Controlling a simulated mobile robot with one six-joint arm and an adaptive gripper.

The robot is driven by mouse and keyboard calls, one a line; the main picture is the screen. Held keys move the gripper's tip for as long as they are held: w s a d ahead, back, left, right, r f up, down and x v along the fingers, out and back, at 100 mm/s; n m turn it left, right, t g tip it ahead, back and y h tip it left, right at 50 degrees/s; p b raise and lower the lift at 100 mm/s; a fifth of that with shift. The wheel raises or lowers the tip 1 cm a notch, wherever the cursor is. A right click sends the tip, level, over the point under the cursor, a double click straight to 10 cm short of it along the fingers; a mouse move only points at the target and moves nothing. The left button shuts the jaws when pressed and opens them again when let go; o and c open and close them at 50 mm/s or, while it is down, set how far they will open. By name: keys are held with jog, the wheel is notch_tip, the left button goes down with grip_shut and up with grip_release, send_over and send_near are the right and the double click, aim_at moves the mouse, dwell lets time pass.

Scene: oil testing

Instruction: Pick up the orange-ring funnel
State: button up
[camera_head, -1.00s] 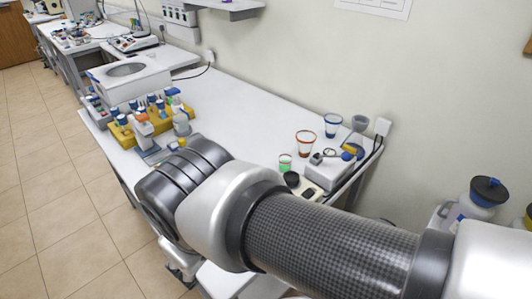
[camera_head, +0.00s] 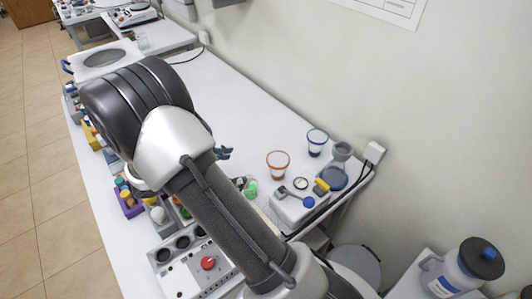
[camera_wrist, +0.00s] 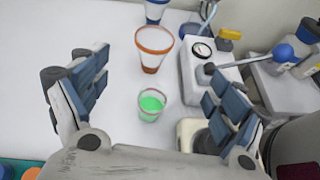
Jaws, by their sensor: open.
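The orange-ring funnel (camera_head: 278,164) stands on the white bench, a clear cup shape with an orange rim. In the wrist view the orange-ring funnel (camera_wrist: 152,50) is upright near the top middle, ahead of my fingers and apart from them. My gripper (camera_wrist: 158,100) is open and empty, one finger pad at each side of the picture. In the head view my arm hides most of the gripper; a dark blue finger part (camera_head: 223,153) shows beside the arm. A small beaker of green liquid (camera_wrist: 151,104) stands between my fingers and the funnel.
A blue-ring funnel (camera_head: 317,141) stands behind the orange one. A white device with a dial and blue knob (camera_head: 299,203) is to the right, close to the wall. Sample racks and a control box with a red knob (camera_head: 208,263) line the front.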

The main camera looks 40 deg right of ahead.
jog(key=n+b, duration=0.1)
jog(key=b, duration=0.2)
send_near(278, 159)
jog(key=x, duration=0.5)
jog(key=shift+d+f, duration=0.1)
jog(key=shift+f, duration=0.2)
jog(key=b+x, duration=0.1)
jog(key=x, duration=0.4)
jog(key=shift+s+d+r+b, duration=0.1)
jog(key=shift+b, duration=0.3)
jog(key=shift+h, duration=0.3)
jog(key=c, duration=1.2)
jog(key=shift+r, duration=0.1)
